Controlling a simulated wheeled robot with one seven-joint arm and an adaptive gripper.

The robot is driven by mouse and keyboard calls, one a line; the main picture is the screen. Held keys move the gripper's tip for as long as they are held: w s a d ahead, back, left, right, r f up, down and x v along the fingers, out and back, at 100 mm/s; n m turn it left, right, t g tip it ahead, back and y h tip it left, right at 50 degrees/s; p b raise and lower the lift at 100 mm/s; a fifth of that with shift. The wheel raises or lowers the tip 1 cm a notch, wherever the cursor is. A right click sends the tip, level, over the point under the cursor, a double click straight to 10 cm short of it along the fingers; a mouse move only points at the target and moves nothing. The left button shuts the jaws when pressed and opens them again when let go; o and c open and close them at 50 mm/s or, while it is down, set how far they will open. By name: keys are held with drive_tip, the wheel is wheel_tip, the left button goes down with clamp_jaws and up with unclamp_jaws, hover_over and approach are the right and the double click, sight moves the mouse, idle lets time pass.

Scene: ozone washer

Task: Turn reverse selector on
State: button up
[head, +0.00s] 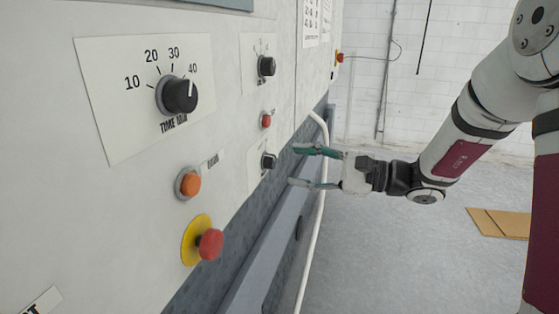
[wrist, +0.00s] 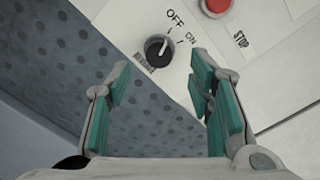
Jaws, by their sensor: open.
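The selector, a small black knob (wrist: 157,48) on a pale plate, shows in the wrist view ahead of my fingertips. OFF and a second mark that looks like ON are printed at its upper right. Its white pointer line slants to the upper right; I cannot tell surely which mark it meets. A label below the knob is unreadable. In the head view this looks like the lower black knob (head: 268,161). My gripper (head: 294,165) is open and empty, right of the knob and apart from it. Its two green-padded fingers (wrist: 160,78) flank the knob in the wrist view.
A red button (wrist: 215,5) marked STOP is close by; it also shows in the head view (head: 266,121). Another black knob (head: 267,66) is above. A time dial (head: 179,95), orange button (head: 190,184) and red emergency button (head: 209,244) are nearer. A white pipe (head: 318,185) runs alongside.

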sight(274, 162)
drive_tip(key=shift+p+x, duration=0.3)
drive_tip(key=shift+x, duration=2.35)
clamp_jaws()
